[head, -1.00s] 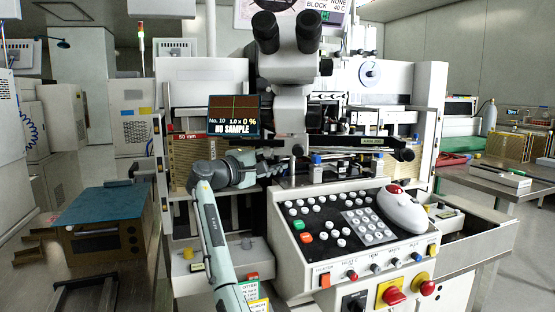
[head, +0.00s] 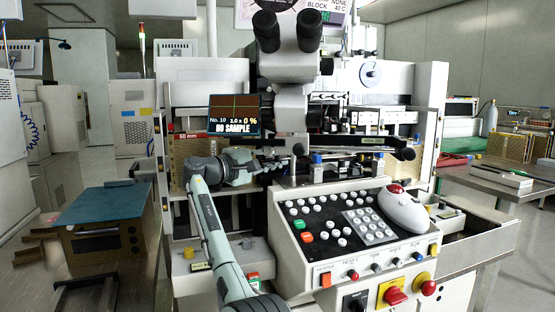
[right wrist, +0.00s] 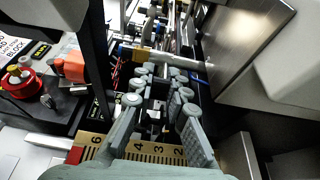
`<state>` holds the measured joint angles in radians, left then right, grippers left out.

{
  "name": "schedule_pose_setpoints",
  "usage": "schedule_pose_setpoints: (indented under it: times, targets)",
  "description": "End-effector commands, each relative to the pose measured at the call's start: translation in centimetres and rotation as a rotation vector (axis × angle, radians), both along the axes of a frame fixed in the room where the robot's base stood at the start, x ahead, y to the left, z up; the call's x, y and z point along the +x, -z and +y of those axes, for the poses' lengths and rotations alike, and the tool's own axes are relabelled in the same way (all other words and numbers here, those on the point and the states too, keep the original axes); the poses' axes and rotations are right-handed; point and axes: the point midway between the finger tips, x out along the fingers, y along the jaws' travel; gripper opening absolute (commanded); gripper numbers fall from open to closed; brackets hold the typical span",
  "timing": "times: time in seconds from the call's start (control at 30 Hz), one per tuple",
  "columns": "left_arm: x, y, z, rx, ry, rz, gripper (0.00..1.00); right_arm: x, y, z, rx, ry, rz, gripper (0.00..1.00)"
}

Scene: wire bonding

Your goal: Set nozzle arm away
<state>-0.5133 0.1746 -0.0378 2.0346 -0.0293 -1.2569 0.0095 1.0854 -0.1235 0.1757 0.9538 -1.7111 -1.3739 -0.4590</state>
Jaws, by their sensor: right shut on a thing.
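The nozzle arm (head: 374,140) appears as a dark horizontal bar below the microscope in the head view. My right gripper (head: 284,164) is at the left end of this area, under the microscope. In the right wrist view my right gripper (right wrist: 160,82) has its two fingers close around a small dark part, which I take for part of the nozzle arm. The fingers and the machine parts hide most of the grip. My left gripper is not in view.
The control panel (head: 330,222) with buttons and a white mouse (head: 401,208) stands in front of the machine. The microscope (head: 291,65) is above the gripper. A numbered ruler (right wrist: 140,150) lies below the fingers. Machine parts crowd the gripper closely.

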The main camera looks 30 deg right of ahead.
Motion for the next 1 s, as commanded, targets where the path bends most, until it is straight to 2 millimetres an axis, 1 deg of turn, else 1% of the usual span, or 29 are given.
schedule_pose_setpoints:
  times: [0.03, 0.07, 0.23, 0.5, 0.63, 0.77, 1.0]
  targets:
    - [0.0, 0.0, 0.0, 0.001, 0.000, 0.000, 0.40, 0.0, 0.1, 0.0, 0.001, 0.000, 0.001, 0.00]
    - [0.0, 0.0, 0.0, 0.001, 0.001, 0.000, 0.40, 0.0, 0.1, 0.0, 0.001, 0.000, 0.001, 0.16]
    - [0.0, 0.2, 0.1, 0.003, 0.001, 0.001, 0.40, 0.0, 0.0, 0.0, 0.001, -0.001, 0.000, 0.36]
    - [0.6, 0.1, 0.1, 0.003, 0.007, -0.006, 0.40, 0.0, 0.0, 0.0, 0.000, -0.001, 0.000, 0.36]
    - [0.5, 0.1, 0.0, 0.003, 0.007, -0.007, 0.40, -0.1, 0.0, 0.9, 0.000, -0.002, 0.000, 0.36]
    - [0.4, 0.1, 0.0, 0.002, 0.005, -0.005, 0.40, -0.4, 0.0, 3.0, 0.000, -0.003, 0.000, 0.36]
    - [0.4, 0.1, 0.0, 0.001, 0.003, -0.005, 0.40, -1.1, 0.0, 8.1, 0.000, -0.004, 0.001, 0.36]
